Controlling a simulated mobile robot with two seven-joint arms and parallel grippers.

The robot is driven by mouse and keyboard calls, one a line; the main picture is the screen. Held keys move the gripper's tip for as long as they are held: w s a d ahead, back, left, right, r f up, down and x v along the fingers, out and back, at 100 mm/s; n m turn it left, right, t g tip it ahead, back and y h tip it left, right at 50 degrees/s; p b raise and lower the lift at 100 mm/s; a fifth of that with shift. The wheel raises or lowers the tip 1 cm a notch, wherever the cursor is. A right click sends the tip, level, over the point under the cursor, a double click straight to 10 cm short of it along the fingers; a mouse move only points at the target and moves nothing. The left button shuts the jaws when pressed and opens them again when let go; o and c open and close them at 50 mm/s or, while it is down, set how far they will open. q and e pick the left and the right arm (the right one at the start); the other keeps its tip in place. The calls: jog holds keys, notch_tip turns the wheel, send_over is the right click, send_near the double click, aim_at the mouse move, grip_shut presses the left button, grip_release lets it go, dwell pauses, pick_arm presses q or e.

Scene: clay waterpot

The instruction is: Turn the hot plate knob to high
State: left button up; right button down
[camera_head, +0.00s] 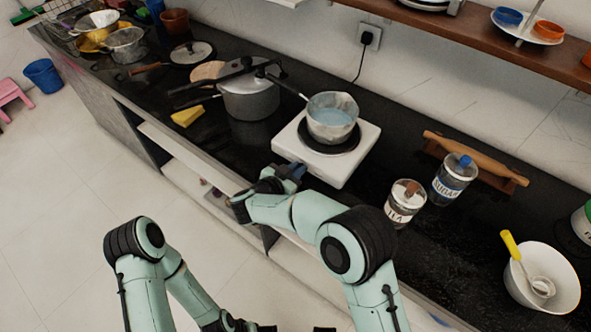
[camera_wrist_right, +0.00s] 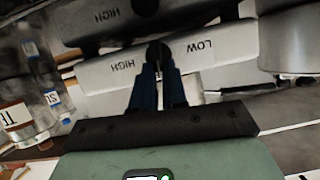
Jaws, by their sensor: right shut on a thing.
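The white hot plate (camera_head: 345,166) stands on the black counter with a pot (camera_head: 331,118) of bluish liquid on its burner. My right gripper (camera_head: 291,171) is at its front side, and the arm hides the knob in the head view. In the right wrist view the hot plate front (camera_wrist_right: 205,50) shows upside down, with HIGH left of the dark knob (camera_wrist_right: 155,50) and LOW right of it. My right gripper's blue fingers (camera_wrist_right: 158,72) are shut on the knob. The knob's setting cannot be read. Of my left arm's end, only dark parts show at the bottom edge.
A pressure cooker (camera_head: 249,97) stands left of the hot plate. A tea jar (camera_head: 405,203) and a second jar (camera_head: 453,179) stand to its right, near a rolling pin (camera_head: 475,158). A white bowl (camera_head: 570,272) is farther right. A yellow sponge (camera_head: 187,116) lies left.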

jog(key=shift+s+d+f+m+t+y+b, duration=0.15)
jog(key=shift+m+t+y+b, duration=0.15)
jog(key=shift+m+b, duration=0.2)
jog(key=shift+s+d+f+m+t+y+b, duration=0.1)
jog(key=shift+d+m+t+y+b, duration=0.15)
jog(key=shift+m+b, duration=0.2)
pick_arm(q)
jog(key=shift+t, duration=0.4)
jog(key=shift+w+f+b, duration=0.25)
jog(key=shift+f+b, duration=0.25)
jog(key=shift+f, duration=0.2)
jog(key=shift+w+f+b, duration=0.3)
jog(key=shift+f+b, duration=0.2)
jog(key=shift+f, duration=0.15)
jog(key=shift+w+f+b, duration=0.25)
jog(key=shift+f+b, duration=0.25)
jog(key=shift+f, duration=0.2)
pick_arm(e)
jog(key=shift+s+d+m+t+y, duration=0.1)
jog(key=shift+m+t+y, duration=0.35)
jog(key=shift+m, duration=0.7)
jog(key=c, duration=1.2)
grip_release()
jog(key=shift+o, duration=0.2)
